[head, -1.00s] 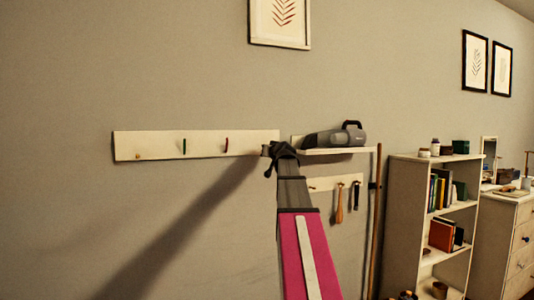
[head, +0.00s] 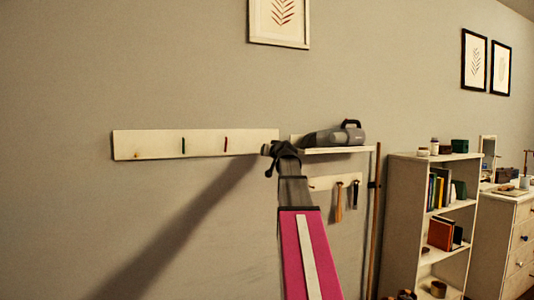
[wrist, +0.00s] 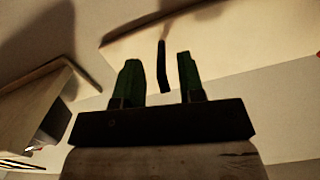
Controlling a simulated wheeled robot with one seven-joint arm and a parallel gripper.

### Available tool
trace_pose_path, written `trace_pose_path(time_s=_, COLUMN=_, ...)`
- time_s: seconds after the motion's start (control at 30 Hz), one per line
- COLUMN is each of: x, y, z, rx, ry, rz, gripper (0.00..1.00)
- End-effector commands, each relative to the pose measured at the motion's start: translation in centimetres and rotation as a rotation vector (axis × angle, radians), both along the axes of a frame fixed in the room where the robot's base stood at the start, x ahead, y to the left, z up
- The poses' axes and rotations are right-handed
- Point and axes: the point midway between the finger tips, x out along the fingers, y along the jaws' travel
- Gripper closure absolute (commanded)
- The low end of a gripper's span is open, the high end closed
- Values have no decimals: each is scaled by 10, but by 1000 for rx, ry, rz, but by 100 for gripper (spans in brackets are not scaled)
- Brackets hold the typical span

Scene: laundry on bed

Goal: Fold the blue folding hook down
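A pale board (head: 165,146) is fixed to the wall, with a green hook (head: 183,145) and a red hook (head: 225,145) on it. My gripper (head: 268,150) is at the board's right end, and covers what is there. In the wrist view my gripper (wrist: 158,60) is open, with its two fingers apart. A slim dark hook (wrist: 163,70) stands out from the pale board (wrist: 235,30) and shows in the gap between the fingers. It looks too dark to be sure it is blue. I cannot tell whether a finger touches it.
A shelf (head: 335,151) with a grey hand vacuum (head: 328,138) is just right of my gripper. Below it a small rail (head: 322,184) carries hanging tools. A bookcase (head: 402,220) stands further right.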

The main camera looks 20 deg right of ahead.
Motion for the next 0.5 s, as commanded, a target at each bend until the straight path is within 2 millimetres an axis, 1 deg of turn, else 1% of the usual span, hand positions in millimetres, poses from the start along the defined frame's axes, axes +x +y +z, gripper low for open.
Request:
trace_pose_path(time_s=0.03, x=-10, y=0, z=0, rx=0, ry=-1, rz=-1, gripper=64)
trace_pose_path(time_s=0.17, x=-33, y=0, z=1, rx=0, ry=-1, rz=0, gripper=64)
trace_pose_path(time_s=0.3, x=-60, y=-3, z=3, rx=0, ry=-2, rz=-2, gripper=64)
trace_pose_path(time_s=0.4, x=-77, y=-3, z=4, rx=0, ry=-1, rz=-1, gripper=64)
trace_pose_path(time_s=0.5, x=-88, y=-5, z=6, rx=0, ry=-2, rz=-2, gripper=64)
